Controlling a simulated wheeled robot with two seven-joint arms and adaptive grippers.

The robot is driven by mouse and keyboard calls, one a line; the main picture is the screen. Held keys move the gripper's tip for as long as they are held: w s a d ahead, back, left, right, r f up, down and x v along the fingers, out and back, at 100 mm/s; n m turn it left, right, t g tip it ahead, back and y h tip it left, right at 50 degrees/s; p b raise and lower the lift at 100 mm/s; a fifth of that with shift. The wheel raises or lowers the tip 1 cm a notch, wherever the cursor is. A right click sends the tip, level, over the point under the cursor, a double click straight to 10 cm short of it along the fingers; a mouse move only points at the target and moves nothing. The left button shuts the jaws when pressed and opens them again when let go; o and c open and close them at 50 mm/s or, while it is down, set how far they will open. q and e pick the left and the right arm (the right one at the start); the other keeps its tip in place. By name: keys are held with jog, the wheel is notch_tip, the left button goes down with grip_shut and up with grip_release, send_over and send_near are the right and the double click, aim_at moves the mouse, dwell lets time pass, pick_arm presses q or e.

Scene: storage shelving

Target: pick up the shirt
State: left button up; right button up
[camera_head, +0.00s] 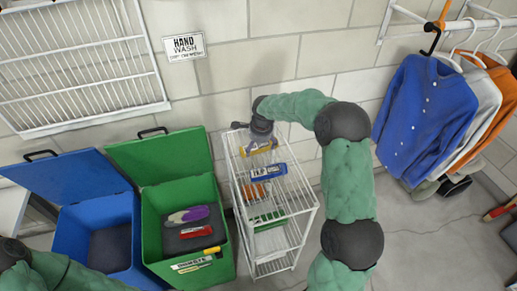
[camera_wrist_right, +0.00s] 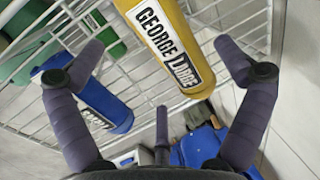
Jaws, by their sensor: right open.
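A blue button-up shirt (camera_head: 425,118) hangs on a hanger at the right of the head view, in front of a white garment (camera_head: 482,100) and an orange one (camera_head: 500,95). My right gripper (camera_head: 260,141) is over the top of the white wire rack, well left of the shirts. In the right wrist view its fingers (camera_wrist_right: 158,52) are spread, with a yellow bottle (camera_wrist_right: 178,50) labelled "GEORGE LODGE" in view between and beyond them. I cannot tell whether they touch it. My left gripper is out of view; only part of my left arm shows.
The white wire rack (camera_head: 300,203) holds the yellow bottle (camera_head: 258,148), a blue bottle (camera_head: 268,171) and other items. Open blue (camera_head: 72,235) and green (camera_head: 157,235) bins stand to its left. Floor is clear between rack and shirts, beyond my right arm.

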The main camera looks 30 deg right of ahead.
aim_at(256, 148)
jog(key=x, duration=0.1)
jog(key=b+x, duration=0.1)
jog(key=x, duration=0.1)
jog(key=b+x, duration=0.1)
jog(key=x, duration=0.1)
jog(key=shift+w+a, duration=0.15)
jog(key=shift+w, duration=0.1)
jog(key=shift+r, duration=0.1)
jog(key=c, duration=1.2)
